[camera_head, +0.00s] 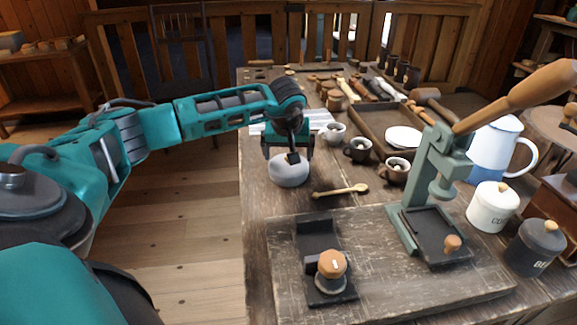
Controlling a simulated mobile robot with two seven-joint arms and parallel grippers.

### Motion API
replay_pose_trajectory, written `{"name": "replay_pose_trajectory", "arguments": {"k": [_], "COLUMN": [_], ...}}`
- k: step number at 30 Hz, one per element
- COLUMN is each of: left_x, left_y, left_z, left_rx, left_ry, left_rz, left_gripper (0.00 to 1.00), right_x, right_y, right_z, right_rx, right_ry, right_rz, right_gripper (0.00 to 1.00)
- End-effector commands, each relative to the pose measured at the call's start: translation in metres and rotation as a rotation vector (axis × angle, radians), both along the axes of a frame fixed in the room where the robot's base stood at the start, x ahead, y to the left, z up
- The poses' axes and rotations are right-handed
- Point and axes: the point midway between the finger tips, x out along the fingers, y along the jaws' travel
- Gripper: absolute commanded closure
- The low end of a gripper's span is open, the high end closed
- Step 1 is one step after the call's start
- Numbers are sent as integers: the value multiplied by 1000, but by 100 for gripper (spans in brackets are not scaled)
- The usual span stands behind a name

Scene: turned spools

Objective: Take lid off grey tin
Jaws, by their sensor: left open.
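A dark grey tin (532,252) with pale lettering stands at the right edge of the bench. Its dark lid (541,234) with a small wooden knob is on it. A rounded light grey vessel (289,174) stands at the bench's left edge; I cannot tell whether it is a tin or has a lid. My left gripper (292,156) points down directly over this vessel and hides its top. The left gripper is open; whether it touches the vessel is unclear. It is far from the dark grey tin. My right gripper is out of view.
A white lidded tin (493,206) stands beside the dark one. A green lever press (428,190) and a wooden-knobbed tool (330,268) stand on the board. A wooden spoon (341,190), small cups (358,150) and a blue-white jug (492,150) are nearby.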

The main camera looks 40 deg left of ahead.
Motion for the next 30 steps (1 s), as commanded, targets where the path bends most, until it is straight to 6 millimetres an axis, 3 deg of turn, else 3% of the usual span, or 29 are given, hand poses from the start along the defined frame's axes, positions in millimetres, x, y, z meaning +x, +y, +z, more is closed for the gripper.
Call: {"name": "replay_pose_trajectory", "arguments": {"k": [3, 11, 30], "left_x": [4, 5, 4], "left_y": [3, 4, 3], "left_z": [-11, -13, -14], "left_rx": [0, 1, 0], "left_ry": [0, -2, 1], "left_rz": [0, -1, -1], "left_gripper": [2, 2, 62], "right_x": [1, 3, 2], "right_y": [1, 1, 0], "right_z": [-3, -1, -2], "right_rx": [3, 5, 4], "right_ry": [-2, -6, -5], "right_rz": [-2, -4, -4], "right_gripper": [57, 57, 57]}}
